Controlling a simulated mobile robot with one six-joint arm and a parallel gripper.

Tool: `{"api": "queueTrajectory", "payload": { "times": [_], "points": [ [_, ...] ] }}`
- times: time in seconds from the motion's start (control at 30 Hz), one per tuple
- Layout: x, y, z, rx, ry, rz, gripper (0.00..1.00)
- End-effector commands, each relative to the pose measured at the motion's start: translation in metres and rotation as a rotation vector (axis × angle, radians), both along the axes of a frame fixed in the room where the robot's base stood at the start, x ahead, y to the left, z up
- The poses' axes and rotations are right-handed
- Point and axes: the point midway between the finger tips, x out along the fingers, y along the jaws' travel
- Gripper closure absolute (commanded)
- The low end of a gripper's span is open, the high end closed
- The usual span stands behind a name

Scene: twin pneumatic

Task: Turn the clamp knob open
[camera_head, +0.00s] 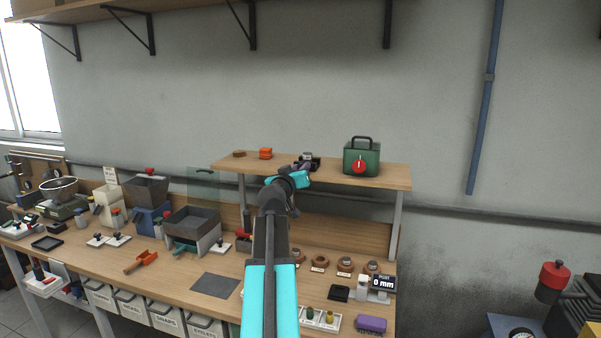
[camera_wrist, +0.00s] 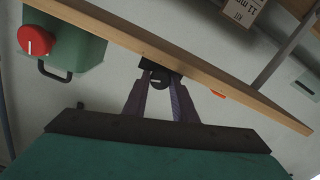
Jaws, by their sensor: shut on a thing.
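A small dark clamp (camera_head: 309,157) stands on the raised wooden shelf, near its middle. Its round black knob (camera_wrist: 160,79) bears a pale line and shows between my fingertips in the wrist view. My gripper (camera_wrist: 158,84) is shut on the knob, one finger on each side. In the head view my gripper (camera_head: 303,167) reaches up to the shelf's front edge at the clamp, and my arm hides part of the bench below. The clamp's body is mostly hidden in the wrist view.
A green box with a red knob (camera_head: 360,166) stands right of the clamp on the shelf (camera_head: 393,179). An orange item (camera_head: 265,153) and a brown disc (camera_head: 239,153) lie to its left. The bench below is crowded with trays, scales and small parts.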

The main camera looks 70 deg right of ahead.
Motion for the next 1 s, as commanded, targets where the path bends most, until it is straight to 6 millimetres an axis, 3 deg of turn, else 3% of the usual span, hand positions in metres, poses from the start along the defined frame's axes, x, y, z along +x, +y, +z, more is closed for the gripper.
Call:
{"api": "queueTrajectory", "payload": {
  "times": [0.6, 0.63, 0.7, 1.0],
  "points": [
    [-0.0007, 0.0012, -0.0046, 0.006, 0.047, -0.004, 0.98],
    [-0.0007, 0.0012, -0.0046, 0.006, 0.047, -0.004, 0.70],
    [-0.0006, 0.0011, -0.0041, 0.005, 0.047, -0.003, 0.58],
    [0.0000, 0.0008, -0.0024, 0.001, 0.047, -0.001, 0.58]
  ]
}}
